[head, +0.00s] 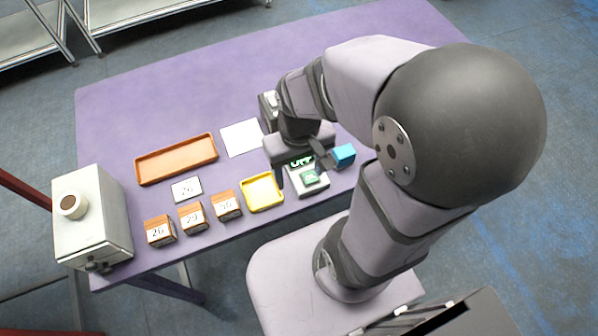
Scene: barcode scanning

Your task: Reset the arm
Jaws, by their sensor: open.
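My arm reaches over the purple table (330,50) from the right. My gripper (303,170) points down, open, with its fingers apart over a small grey device (312,186). The device has a green-lit display and a green button; the gripper partly covers it. I cannot tell whether the fingers touch it. A blue cube (344,154) lies just right of the right finger; I cannot tell if they touch.
Three labelled brown boxes (160,231) stand in a row along the front edge beside a yellow tray (262,193). Behind are a numbered card (187,190), an orange-brown tray (176,158) and a white sheet (241,137). A white machine (92,215) stands at left. The table's back is clear.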

